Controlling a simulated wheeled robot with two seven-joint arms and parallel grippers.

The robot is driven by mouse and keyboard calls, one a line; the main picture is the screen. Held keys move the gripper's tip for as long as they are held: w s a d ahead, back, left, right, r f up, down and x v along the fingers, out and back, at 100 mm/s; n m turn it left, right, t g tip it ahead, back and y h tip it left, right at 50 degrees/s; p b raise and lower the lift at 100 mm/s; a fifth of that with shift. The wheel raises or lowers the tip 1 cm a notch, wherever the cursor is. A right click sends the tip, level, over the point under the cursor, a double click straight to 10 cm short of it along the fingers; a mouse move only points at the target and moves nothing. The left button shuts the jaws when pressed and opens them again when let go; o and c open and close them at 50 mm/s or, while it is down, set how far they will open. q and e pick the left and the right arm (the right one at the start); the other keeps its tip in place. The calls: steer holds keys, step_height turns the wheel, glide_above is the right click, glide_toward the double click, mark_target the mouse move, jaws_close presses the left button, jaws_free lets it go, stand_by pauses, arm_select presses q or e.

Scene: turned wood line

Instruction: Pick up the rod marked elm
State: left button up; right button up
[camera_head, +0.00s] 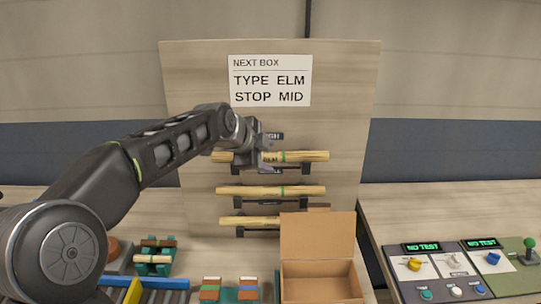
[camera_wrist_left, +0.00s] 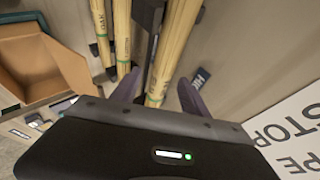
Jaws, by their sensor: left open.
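In the left wrist view the gripper (camera_wrist_left: 157,95) has a finger on each side of the rod. I cannot tell whether either finger touches it. My right gripper is not in view.
A middle rod (camera_head: 300,191) and a lower rod (camera_head: 245,221) rest on holders below; one reads OAK in the wrist view (camera_wrist_left: 101,30). A sign (camera_head: 270,80) says TYPE ELM, STOP MID. An open cardboard box (camera_head: 318,235) stands below right. A control panel (camera_head: 450,275) is at right.

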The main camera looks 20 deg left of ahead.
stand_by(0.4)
arm_select(q)
jaws_close()
stand_by(0.4)
